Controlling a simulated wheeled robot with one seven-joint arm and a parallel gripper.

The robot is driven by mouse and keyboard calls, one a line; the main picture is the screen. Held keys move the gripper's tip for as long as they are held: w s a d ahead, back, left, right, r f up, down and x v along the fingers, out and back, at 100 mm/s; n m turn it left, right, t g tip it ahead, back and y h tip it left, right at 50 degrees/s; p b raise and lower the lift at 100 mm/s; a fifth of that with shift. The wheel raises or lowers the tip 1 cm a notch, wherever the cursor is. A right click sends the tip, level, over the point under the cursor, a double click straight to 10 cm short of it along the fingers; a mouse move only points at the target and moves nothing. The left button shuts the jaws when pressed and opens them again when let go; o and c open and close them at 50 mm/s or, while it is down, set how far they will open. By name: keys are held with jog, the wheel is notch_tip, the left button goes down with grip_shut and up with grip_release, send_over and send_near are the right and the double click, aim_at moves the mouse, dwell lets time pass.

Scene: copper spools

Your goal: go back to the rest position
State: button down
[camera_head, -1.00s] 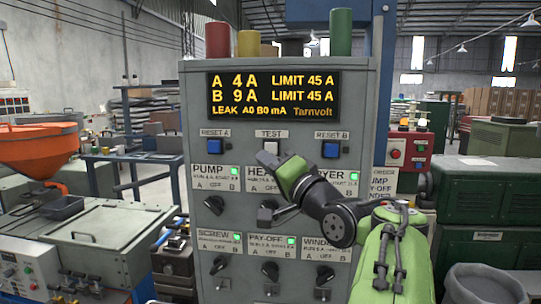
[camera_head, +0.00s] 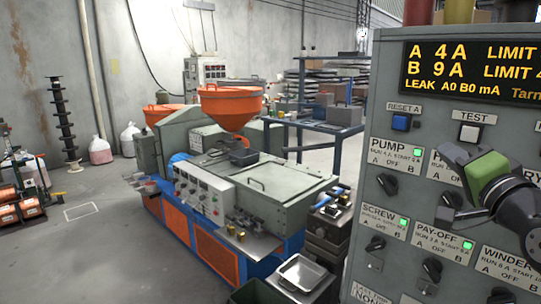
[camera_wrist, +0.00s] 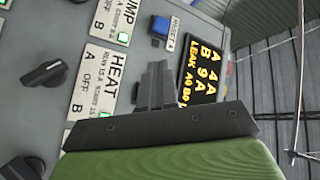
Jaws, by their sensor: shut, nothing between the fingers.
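My gripper (camera_head: 452,157) is at the right of the head view, in front of the grey control panel (camera_head: 385,240). It is just below the TEST button (camera_head: 470,132) in the picture. In the wrist view its fingers (camera_wrist: 156,85) are together with nothing between them. The panel's amber display (camera_head: 475,70) reads A 4 A and B 9 A. The gripper hides part of the HEAT label in the head view. That label (camera_wrist: 116,72) and its dark knob (camera_wrist: 45,75) show in the wrist view.
An extruder machine with an orange hopper (camera_head: 232,105) stands left of the panel. A metal tray (camera_head: 303,272) is in front. Copper spools (camera_head: 18,202) lie at the far left. Open floor (camera_head: 110,255) is at the lower left.

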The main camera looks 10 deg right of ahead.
jog(key=s+a+f+n+g+y, duration=0.25)
jog(key=a+f+n+g, duration=0.4)
jog(key=a+f, duration=0.95)
jog(key=s+a+f+n+g, duration=0.3)
jog(key=s+f, duration=0.3)
jog(key=s, duration=0.2)
jog(key=s+a+f+n+g, duration=0.3)
jog(key=s+a+f+g, duration=0.1)
jog(key=s+f, duration=0.3)
jog(key=shift+s, duration=0.85)
jog(key=shift+a+r+g, duration=0.1)
jog(key=shift+g, duration=0.15)
